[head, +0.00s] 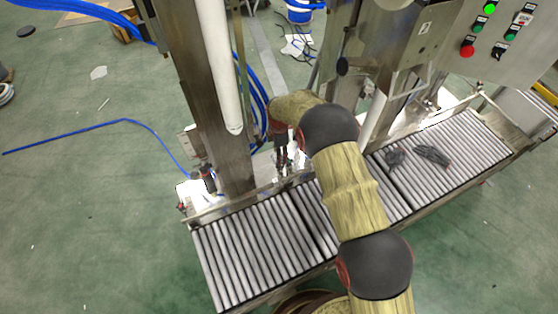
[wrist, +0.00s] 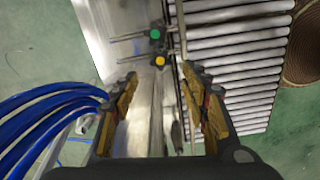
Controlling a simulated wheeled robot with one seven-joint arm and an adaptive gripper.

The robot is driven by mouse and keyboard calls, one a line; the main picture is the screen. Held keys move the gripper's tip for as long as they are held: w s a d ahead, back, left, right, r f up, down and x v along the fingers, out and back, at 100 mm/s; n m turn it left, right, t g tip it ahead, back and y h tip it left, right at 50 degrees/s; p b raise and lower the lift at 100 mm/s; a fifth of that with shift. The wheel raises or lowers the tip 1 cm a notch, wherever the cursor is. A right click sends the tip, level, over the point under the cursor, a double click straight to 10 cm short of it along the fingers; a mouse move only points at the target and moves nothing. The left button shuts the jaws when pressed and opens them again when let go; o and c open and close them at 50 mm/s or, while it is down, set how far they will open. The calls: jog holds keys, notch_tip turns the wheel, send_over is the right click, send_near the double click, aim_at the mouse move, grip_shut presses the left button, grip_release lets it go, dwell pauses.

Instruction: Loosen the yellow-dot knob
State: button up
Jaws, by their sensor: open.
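The yellow-dot knob (wrist: 160,61) is a small dark knob with a yellow centre, seen in the wrist view just beyond my open fingertips and near the middle of the gap between them. A matching green-dot knob (wrist: 155,34) sits just above it in that view. Each knob is by a thin metal rod pointing left. My gripper (wrist: 166,82) is open, with nothing seen between its fingers. In the head view my gripper (head: 283,160) points down beside the steel column at the back edge of the conveyor. The knobs cannot be made out there.
A roller conveyor (head: 255,262) runs along the near side, with dark gloves or cloths (head: 432,155) on its right part. A steel column (head: 213,120) stands close to my gripper. Blue hoses (wrist: 45,110) lie left of my fingers. A control panel (head: 500,35) is at upper right.

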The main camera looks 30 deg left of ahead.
notch_tip(320, 180, up, 5)
jog(key=shift+f, duration=0.1)
dwell(0.7)
jog(key=s+d+m+g+h, duration=0.1)
jog(key=s+d+m, duration=0.5)
jog(key=m, duration=0.2)
jog(key=s+d+r+m, duration=0.3)
jog(key=d+r+m, duration=0.2)
jog(key=d+r, duration=0.55)
jog(key=s+d+r+m, duration=0.4)
jog(key=d+r+m, duration=0.2)
jog(key=d+r, duration=0.4)
jog(key=s+d+r+m+t, duration=0.3)
jog(key=s+d+r, duration=0.4)
jog(key=d+r, duration=0.2)
jog(key=s+d+r+m+t+y, duration=0.1)
jog(key=s+d+r+m+t, duration=0.2)
jog(key=s+d+r, duration=0.5)
jog(key=d+r+m, duration=0.1)
jog(key=d+r, duration=0.1)
jog(key=d, duration=0.2)
jog(key=shift+d+r+m+t, duration=0.25)
jog(key=shift+d+m+t, duration=0.05)
jog(key=shift+d, duration=0.1)
